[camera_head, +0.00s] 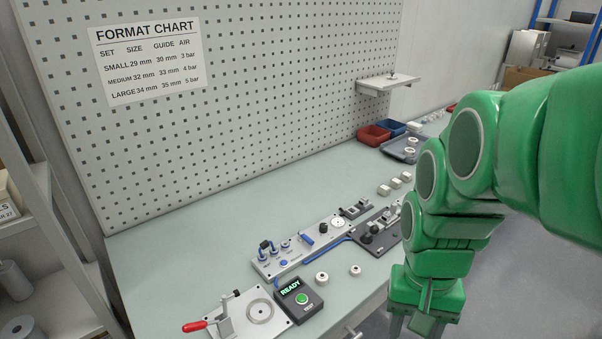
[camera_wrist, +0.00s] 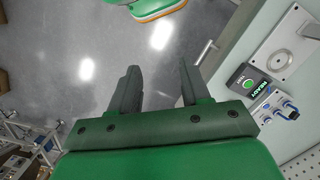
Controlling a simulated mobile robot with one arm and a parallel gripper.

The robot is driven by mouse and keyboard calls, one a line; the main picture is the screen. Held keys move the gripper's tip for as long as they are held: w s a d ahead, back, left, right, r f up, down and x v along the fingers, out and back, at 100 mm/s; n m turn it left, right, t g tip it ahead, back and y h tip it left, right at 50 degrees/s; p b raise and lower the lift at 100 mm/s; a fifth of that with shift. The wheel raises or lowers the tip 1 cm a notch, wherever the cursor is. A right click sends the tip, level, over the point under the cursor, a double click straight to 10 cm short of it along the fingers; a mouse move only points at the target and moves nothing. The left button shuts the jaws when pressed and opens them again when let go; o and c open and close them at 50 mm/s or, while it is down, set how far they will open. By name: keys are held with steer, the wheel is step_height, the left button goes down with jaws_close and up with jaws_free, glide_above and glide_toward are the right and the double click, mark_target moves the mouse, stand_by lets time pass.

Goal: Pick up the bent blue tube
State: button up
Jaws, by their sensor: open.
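My gripper (camera_wrist: 158,84) is open and empty in the wrist view, its two dark fingers apart above the grey floor beside the bench. In the head view, a thin curved blue tube (camera_head: 326,244) runs along the front side of the silver panel (camera_head: 290,262) towards a dark fixture. Another short bent blue piece (camera_head: 277,283) shows between the panel and the READY box. I cannot tell which one is the bent blue tube. In the wrist view, small blue parts (camera_wrist: 292,114) show on the panel at the right, well away from my fingers.
The READY box (camera_head: 300,298) and a plate with a red-handled clamp (camera_head: 252,312) stand at the bench's near end. White caps (camera_head: 322,278) lie in front of the panel. Red (camera_head: 374,135) and blue bins stand farther back.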

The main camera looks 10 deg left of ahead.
steer(key=w+a+m, duration=0.3)
steer(key=w+a, duration=0.2)
steer(key=w, duration=0.7)
steer(key=m+t, duration=0.2)
steer(key=m, duration=0.2)
glide_above(265, 242)
step_height(265, 242, down, 10)
steer(key=shift+d+r, duration=0.15)
steer(key=shift+r, duration=0.1)
steer(key=shift+f, duration=3.65)
steer(key=shift+c, duration=0.2)
jaws_close()
